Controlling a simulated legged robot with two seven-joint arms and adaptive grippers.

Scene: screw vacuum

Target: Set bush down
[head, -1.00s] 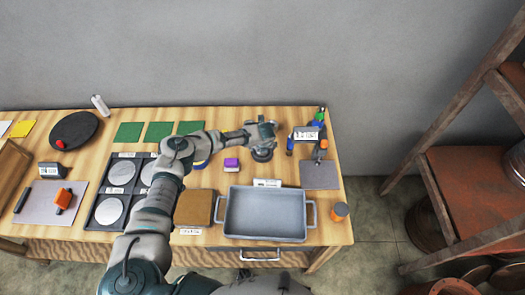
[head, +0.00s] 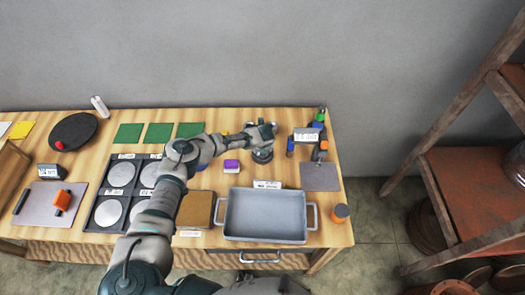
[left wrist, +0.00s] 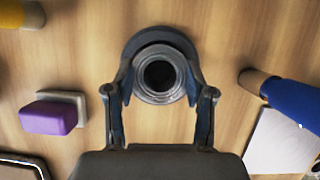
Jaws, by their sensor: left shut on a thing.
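The bush (left wrist: 160,75) is a grey metal ring with a dark round hole, seen from above in the left wrist view. My left gripper (left wrist: 158,84) is shut on it, with one finger on each side. A wider dark round base (left wrist: 143,39) shows around and beneath the bush. Whether the bush touches this base cannot be told. In the head view my left gripper (head: 263,136) is over the back right part of the table, and the dark round base (head: 262,156) shows just under it. My right gripper is not in view.
A purple block (head: 232,163) lies left of the gripper. Blue and green bottles (head: 321,115) and a labelled box (head: 306,135) stand to the right. A grey tray (head: 312,216) with handles is in front, and a grey mat (head: 320,178) lies at the right.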

